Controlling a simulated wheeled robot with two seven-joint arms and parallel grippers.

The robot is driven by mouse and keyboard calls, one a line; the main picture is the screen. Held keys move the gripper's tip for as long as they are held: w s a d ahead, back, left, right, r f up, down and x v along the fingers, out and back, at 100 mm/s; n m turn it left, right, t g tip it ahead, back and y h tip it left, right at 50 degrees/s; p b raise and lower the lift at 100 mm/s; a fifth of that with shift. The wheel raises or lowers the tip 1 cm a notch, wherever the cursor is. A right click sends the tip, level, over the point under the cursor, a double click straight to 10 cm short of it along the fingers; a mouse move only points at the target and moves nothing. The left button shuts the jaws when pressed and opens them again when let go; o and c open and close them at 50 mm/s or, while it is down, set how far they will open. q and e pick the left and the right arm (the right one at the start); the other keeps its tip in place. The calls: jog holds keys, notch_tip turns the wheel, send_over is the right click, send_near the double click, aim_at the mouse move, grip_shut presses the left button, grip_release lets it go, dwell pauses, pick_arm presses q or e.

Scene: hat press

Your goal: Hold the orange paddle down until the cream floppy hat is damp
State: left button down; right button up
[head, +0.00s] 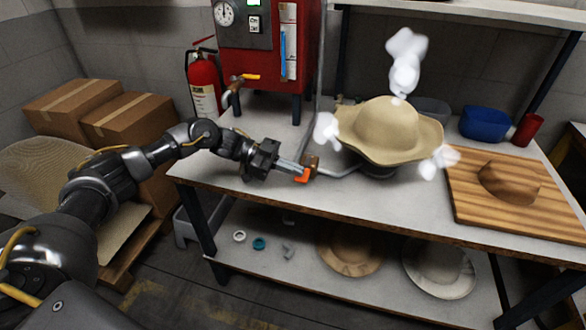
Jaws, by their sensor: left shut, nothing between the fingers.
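The cream floppy hat (393,128) sits brim down over a steam outlet on the table, with white steam puffs above it and on both sides of its brim. Whether it is damp cannot be told. The orange paddle (302,175) is at the end of a brown valve fitting (311,163) on the pipe left of the hat. My left gripper (297,170) is shut and empty, with its fingertips at the paddle, seemingly touching it from above. My right gripper is out of view.
A red boiler (262,40) with gauge and yellow-handled tap stands behind. A wooden board with a hat-shaped block (510,180) is at right; a blue bin (485,123) and red can (526,130) are behind it. More hats (350,250) lie on the lower shelf. Cardboard boxes (128,120) stand left.

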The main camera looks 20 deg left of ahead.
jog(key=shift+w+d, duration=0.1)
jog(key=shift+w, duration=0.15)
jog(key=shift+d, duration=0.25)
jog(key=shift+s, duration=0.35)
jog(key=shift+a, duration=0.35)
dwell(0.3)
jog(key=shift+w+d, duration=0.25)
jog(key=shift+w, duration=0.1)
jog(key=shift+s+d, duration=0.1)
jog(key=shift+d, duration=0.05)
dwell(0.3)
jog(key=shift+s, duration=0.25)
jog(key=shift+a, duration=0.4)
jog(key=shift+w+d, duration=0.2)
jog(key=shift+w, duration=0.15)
